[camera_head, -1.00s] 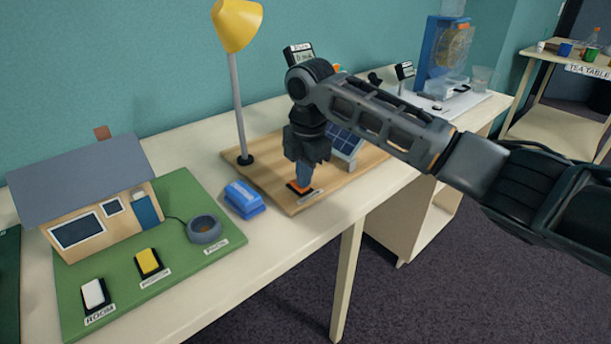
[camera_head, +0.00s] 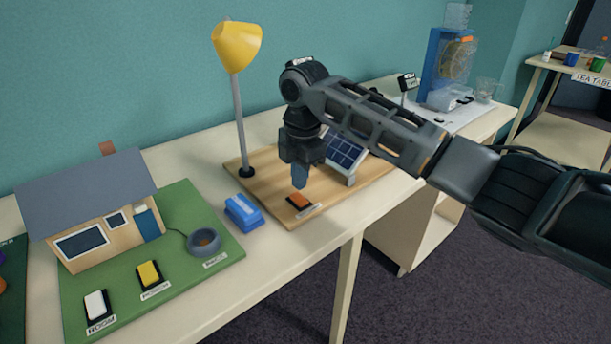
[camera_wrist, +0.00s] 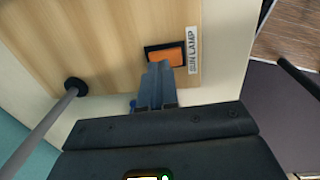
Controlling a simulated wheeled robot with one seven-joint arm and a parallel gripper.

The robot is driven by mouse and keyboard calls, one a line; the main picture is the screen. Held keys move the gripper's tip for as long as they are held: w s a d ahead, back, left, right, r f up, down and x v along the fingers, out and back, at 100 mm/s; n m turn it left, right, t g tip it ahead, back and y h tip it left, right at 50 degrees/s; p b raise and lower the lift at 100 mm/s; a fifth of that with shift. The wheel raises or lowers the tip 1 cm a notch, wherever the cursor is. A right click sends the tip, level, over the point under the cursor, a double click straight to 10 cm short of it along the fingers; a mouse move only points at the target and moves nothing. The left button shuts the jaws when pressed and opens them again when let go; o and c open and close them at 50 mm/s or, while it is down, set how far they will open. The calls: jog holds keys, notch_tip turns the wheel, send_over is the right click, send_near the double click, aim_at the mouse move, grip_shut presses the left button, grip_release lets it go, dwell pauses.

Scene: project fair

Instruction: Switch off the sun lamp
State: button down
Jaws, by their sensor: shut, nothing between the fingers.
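The sun lamp (camera_head: 238,45) has a yellow shade on a grey pole and stands on a wooden board (camera_head: 262,200). I cannot tell from the shade whether it is lit. Its orange rocker switch (camera_head: 299,201) sits in a black frame near the board's front edge. In the wrist view the switch (camera_wrist: 168,57) lies beside a "SUN LAMP" label (camera_wrist: 192,50). My gripper (camera_head: 299,184) points down, shut and empty, just above the switch and apparently apart from it. In the wrist view my fingertips (camera_wrist: 160,68) overlap the switch's near edge.
A tilted solar panel (camera_head: 346,152) stands on the board behind my gripper. A blue block-like object (camera_head: 243,212) lies left of the board. Further left, a model house (camera_head: 95,222) stands on a green base (camera_head: 192,264) with white and yellow switches.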

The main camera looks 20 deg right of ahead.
aim_at(303, 199)
notch_tip(303, 199, up, 11)
jog(key=shift+s+d+r+b, duration=0.15)
jog(key=shift+s+r+b, duration=0.05)
jog(key=shift+s+b, duration=0.25)
dwell(0.3)
